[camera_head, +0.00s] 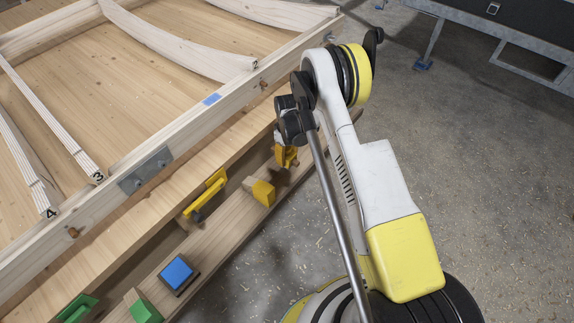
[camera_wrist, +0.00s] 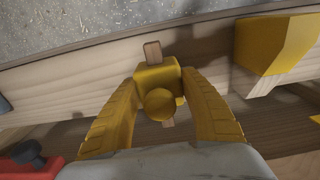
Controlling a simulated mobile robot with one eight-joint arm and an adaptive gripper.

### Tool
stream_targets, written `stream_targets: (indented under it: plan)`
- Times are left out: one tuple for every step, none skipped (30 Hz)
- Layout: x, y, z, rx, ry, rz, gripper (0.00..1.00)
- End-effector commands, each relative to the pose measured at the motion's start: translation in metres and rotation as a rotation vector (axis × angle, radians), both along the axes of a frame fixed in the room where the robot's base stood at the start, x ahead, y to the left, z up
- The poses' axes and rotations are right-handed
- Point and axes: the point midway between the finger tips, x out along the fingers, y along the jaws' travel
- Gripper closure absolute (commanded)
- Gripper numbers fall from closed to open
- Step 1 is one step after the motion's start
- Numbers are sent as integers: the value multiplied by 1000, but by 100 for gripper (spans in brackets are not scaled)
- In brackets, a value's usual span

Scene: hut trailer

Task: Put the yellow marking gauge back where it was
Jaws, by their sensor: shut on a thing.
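The yellow marking gauge (camera_wrist: 157,78) is a yellow block with a round yellow knob and a short wooden beam showing at both ends. It sits between the two yellow fingers of my gripper (camera_wrist: 159,84) in the wrist view. My gripper is shut on it. In the head view, my gripper (camera_head: 287,156) is over the wooden tool trough along the bench side. There I cannot separate the gauge from the fingers. Whether the gauge touches the wood below cannot be told.
A yellow block with a wooden part (camera_head: 262,192) is close by, also in the wrist view (camera_wrist: 275,45). A yellow tool (camera_head: 206,195), a blue block (camera_head: 178,275) and green tools (camera_head: 146,309) lie farther along the trough (camera_head: 222,240). A red tool (camera_wrist: 30,168) shows in the wrist view.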

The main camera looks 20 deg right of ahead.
Motion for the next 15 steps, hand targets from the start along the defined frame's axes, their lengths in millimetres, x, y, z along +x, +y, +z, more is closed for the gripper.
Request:
stream_targets:
  plan:
    - [1,0,-4,0,0,0,90]
    - [1,1,-6,0,0,0,90]
    - [1,0,-12,0,0,0,90]
    - [1,0,-17,0,0,0,90]
    - [0,0,-22,0,0,0,90]
    - [0,0,-30,0,0,0,90]
    - [0,0,-34,0,0,0,90]
    - [0,0,-38,0,0,0,90]
    - [0,0,-41,0,0,0,90]
    - [0,0,-42,0,0,0,90]
    - [0,0,-41,0,0,0,90]
    - [0,0,-40,0,0,0,90]
    - [0,0,-39,0,0,0,90]
    - [0,0,-39,0,0,0,90]
    - [0,0,-39,0,0,0,90]
